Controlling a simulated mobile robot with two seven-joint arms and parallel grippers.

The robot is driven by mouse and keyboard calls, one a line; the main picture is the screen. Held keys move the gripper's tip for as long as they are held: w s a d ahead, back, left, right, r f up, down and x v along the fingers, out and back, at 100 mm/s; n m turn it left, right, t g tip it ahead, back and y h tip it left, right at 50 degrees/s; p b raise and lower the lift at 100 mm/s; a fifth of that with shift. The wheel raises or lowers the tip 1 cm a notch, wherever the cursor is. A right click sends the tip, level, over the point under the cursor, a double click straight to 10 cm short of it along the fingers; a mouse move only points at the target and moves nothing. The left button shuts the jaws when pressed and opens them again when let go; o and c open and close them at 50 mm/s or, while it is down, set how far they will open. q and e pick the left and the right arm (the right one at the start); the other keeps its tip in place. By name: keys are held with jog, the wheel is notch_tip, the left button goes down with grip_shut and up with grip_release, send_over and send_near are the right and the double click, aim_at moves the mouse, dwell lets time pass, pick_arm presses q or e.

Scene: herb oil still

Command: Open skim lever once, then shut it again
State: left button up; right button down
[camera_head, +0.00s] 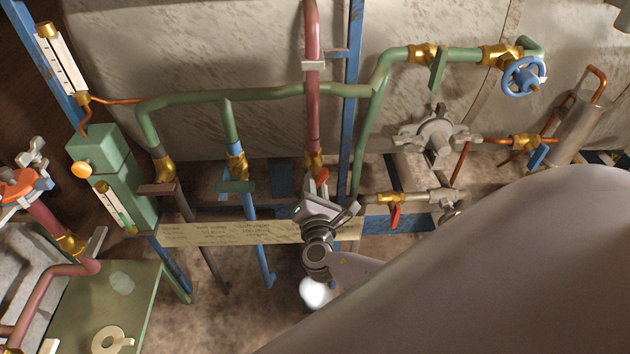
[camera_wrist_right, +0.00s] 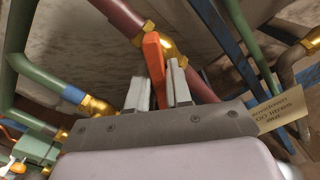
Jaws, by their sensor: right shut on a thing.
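A red-orange lever (camera_head: 322,174) sits on a brass valve (camera_head: 314,160) at the lower end of the upright dark red pipe (camera_head: 312,110). My right gripper (camera_head: 325,189) is shut on this lever. In the right wrist view the orange lever (camera_wrist_right: 154,57) stands between the two grey fingers (camera_wrist_right: 158,88), just beside the brass valve and the red pipe. The lever lies at an angle to the pipe there. The lever's lower part is hidden by my gripper, and I cannot read a label naming it. My left gripper is not in view.
A lettered plate (camera_head: 205,233) runs below the pipes. Another red lever (camera_head: 394,217) hangs from a brass valve to the right. Green pipes (camera_head: 255,93), a blue post (camera_head: 352,120) and a blue handwheel (camera_head: 524,76) stand close around. My right arm covers the lower right.

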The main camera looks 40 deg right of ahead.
jog(key=shift+w+d+r, duration=0.15)
jog(key=shift+d+r, duration=0.05)
jog(key=shift+r, duration=0.05)
jog(key=shift+f+m+b, duration=0.15)
jog(key=shift+m+b, duration=0.2)
jog(key=shift+m, duration=0.05)
jog(key=m+b, duration=0.8)
jog(key=shift+a+f, duration=0.1)
jog(key=shift+f, duration=0.1)
jog(key=m+b, duration=0.2)
jog(key=shift+r+m, duration=0.1)
jog(key=shift+m, duration=0.2)
jog(key=shift+r+m, duration=0.25)
jog(key=shift+m, duration=0.15)
